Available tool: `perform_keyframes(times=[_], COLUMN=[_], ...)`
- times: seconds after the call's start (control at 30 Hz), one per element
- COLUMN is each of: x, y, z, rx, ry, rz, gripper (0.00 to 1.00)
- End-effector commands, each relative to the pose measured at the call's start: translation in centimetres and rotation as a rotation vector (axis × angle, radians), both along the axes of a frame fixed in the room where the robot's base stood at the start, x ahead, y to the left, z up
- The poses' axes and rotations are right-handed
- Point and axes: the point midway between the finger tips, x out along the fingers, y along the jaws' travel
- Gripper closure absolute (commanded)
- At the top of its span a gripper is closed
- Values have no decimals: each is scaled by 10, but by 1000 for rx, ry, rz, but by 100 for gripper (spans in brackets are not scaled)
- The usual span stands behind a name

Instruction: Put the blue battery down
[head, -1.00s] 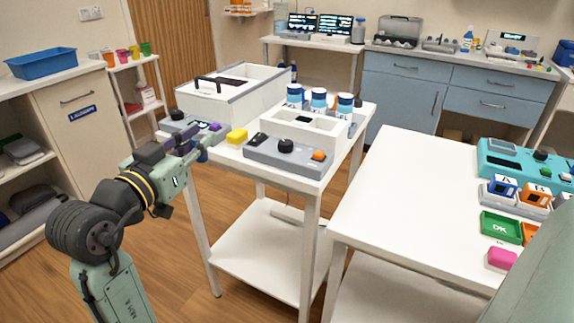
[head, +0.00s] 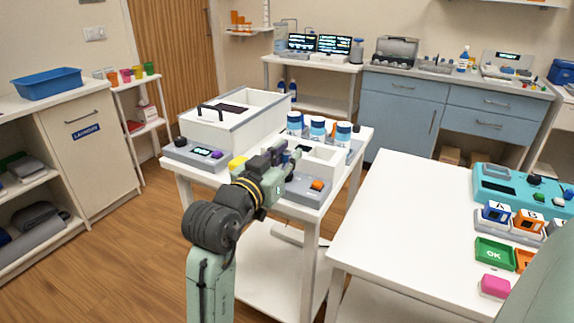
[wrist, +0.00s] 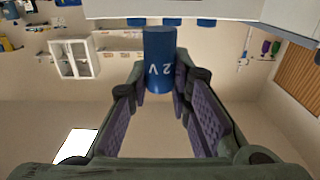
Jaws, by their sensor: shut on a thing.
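The blue battery (wrist: 160,62) is a blue cylinder with pale "2 V" lettering in the wrist view. My gripper (wrist: 160,80) is shut on it, with the purple-padded fingers on its two sides at the fingertips. The battery is too small and covered to make out clearly there.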

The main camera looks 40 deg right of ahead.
Motion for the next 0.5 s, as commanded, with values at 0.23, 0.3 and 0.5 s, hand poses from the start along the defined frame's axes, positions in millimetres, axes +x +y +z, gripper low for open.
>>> perform_keyframes(times=[0.23, 0.3, 0.5], x=[0, 0, 0], y=[-1, -1, -1], z=[-26, -32, -35], rx=[1, 0, -1], ry=[5, 3, -1], rz=[1, 1, 1], gripper=[100, 100, 100])
